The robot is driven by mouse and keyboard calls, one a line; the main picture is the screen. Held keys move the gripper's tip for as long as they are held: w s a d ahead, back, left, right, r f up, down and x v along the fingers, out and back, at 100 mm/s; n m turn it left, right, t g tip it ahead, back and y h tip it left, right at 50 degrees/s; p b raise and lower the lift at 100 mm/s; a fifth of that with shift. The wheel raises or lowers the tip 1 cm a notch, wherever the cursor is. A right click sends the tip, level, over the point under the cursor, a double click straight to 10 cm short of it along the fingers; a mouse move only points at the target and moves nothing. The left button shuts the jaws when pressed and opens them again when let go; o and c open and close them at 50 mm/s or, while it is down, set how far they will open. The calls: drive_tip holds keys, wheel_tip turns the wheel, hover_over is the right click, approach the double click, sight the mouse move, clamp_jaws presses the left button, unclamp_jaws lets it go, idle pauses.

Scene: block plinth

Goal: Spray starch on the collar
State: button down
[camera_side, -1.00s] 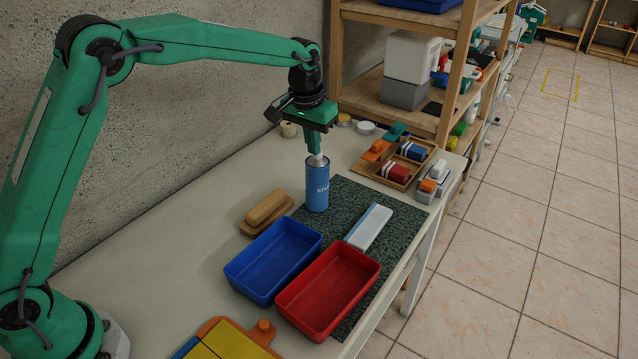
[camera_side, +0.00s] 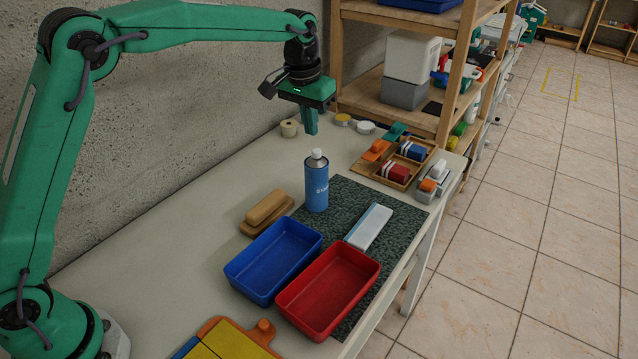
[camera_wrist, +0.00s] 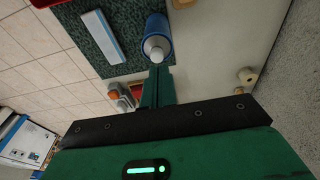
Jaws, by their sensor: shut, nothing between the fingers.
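A blue tray (camera_side: 246,288) and a red tray (camera_side: 296,313) stand in front of the can. A tan wooden block (camera_side: 266,207) lies left of it. Wooden trays with small blocks (camera_side: 394,172) sit at the back right, beside a shelf (camera_side: 449,75).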

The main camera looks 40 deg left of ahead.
sight(313, 151)
wheel_tip(313, 151, up, 9)
drive_tip(key=shift+s+a, duration=0.25)
drive_tip(key=shift+s, duration=0.2)
idle(2.5)
drive_tip(key=shift+s+a+r, duration=0.1)
drive_tip(key=shift+s+r, duration=0.05)
drive_tip(key=shift+r, duration=0.2)
drive_tip(key=shift+f, duration=0.15)
drive_tip(key=f, duration=0.4)
drive_tip(key=w+f, duration=0.1)
drive_tip(key=f, duration=0.8)
drive_tip(key=shift+w+d+f, duration=0.15)
drive_tip(key=shift+w+d, duration=0.05)
drive_tip(key=shift+d, duration=0.2)
drive_tip(key=shift+f, duration=0.15)
